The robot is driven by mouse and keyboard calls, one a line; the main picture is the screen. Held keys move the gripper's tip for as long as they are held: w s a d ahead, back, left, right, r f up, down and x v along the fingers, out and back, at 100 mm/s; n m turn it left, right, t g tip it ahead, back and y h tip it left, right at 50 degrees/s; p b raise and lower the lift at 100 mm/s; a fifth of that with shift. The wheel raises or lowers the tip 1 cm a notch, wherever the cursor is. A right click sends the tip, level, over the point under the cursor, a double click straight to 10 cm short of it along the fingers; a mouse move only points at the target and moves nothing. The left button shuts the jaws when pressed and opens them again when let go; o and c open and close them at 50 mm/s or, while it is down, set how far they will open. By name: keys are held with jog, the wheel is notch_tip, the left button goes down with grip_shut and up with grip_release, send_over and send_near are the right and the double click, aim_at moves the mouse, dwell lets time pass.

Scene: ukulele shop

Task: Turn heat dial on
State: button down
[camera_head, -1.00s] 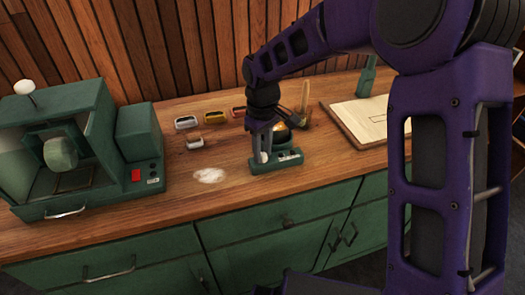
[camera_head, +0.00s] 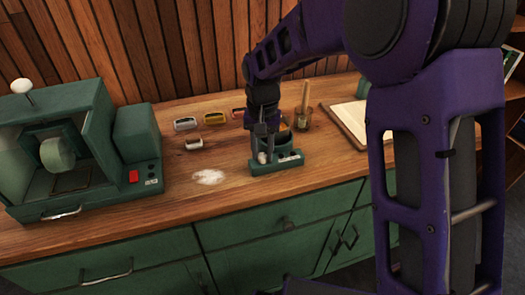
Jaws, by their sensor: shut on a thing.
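A small green heater (camera_head: 276,166) with a dark front panel and white markings stands on the wooden counter. A pot sits in it, mostly hidden behind my gripper. My gripper (camera_head: 264,153) points down at the heater's left side, its fingers shut on a small pale knob (camera_head: 262,158). This knob looks like the heat dial, but it is too small to make out any marking or how far it is turned.
A green machine (camera_head: 125,150) with a red switch stands at the left. Several small clamps lie behind, near a white powder patch (camera_head: 208,177).

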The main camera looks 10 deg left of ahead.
aim_at(262, 156)
jog(key=m, duration=0.5)
jog(key=shift+m, duration=0.3)
dwell(0.4)
jog(key=c, duration=0.6)
grip_release()
notch_tip(262, 156, up, 17)
jog(key=p, duration=0.2)
jog(key=shift+r, duration=0.2)
jog(key=shift+s, duration=0.1)
